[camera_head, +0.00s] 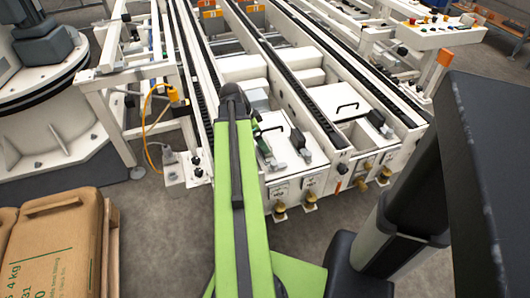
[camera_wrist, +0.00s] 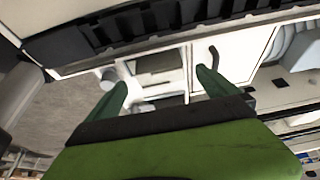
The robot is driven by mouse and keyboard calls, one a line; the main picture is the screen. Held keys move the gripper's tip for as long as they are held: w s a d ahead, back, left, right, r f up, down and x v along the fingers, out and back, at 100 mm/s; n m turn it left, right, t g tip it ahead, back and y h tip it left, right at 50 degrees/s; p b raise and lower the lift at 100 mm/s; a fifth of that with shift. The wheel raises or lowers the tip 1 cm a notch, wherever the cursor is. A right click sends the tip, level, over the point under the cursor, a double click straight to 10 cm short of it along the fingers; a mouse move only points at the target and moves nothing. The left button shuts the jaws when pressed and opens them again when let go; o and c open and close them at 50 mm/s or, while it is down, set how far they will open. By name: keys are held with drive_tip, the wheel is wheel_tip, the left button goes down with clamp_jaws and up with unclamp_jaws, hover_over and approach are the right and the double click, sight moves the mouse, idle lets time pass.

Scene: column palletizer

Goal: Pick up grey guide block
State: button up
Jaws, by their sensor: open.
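My gripper (camera_wrist: 161,78) shows in the wrist view with its two green fingers spread apart and nothing gripped between them. A small grey block-like shape (camera_wrist: 158,63) appears between and beyond the fingertips, against a white machine frame. I cannot tell for sure that it is the grey guide block, nor how far it is from the fingers. In the head view my green arm reaches over the front end of the conveyor (camera_head: 308,180). My gripper (camera_head: 256,128) is mostly hidden there behind the arm's dark end.
White covers with black handles (camera_head: 340,103) lie between the conveyor rails. A white side frame (camera_head: 108,90) with an orange cable stands left. A control panel (camera_head: 437,30) is at back right. Grey floor lies in front of the conveyor.

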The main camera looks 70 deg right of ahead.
drive_tip(key=b+x, duration=0.4)
drive_tip(key=x, duration=0.1)
drive_tip(key=shift+s+d+f, duration=0.1)
drive_tip(key=shift+c, duration=0.5)
drive_tip(key=c, duration=1.4)
